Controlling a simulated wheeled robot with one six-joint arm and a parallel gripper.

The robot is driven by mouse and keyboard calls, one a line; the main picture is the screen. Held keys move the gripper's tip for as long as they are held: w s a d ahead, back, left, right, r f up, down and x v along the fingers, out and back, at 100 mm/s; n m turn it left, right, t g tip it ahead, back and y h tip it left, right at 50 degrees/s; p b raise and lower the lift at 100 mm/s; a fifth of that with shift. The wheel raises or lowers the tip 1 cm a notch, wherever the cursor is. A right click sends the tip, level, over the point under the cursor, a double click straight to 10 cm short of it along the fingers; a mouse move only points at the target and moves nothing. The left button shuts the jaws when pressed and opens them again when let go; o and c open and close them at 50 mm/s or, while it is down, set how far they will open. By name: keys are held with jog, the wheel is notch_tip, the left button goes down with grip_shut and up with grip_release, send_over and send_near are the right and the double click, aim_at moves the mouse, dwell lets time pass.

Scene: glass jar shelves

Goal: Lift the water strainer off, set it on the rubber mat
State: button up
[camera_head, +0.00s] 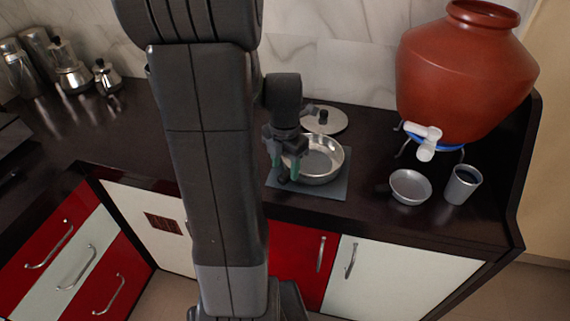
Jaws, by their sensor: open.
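A round, shallow steel vessel (322,160), which looks like the water strainer, sits on the flat grey-blue rubber mat (325,190) on the dark counter. I cannot make out holes in its base. My gripper (286,168) points down at the vessel's left side. Its green-tipped fingers are apart, close to the left rim. The gripper covers part of that rim, and I cannot tell whether the fingers touch it. My arm hides the counter just left of the mat.
A round steel lid with a dark knob (325,121) lies behind the vessel. To the right are a small steel bowl (410,187), a steel tumbler (462,185) and a large clay pot (465,75) with a white tap. Metal pots (68,72) stand far left.

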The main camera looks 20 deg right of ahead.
jog(key=shift+r+p, duration=1.9)
jog(key=shift+r, duration=0.5)
notch_tip(320, 180, up, 14)
jog(key=shift+f, duration=0.15)
notch_tip(320, 180, down, 14)
jog(key=shift+f, duration=0.1)
dwell(0.4)
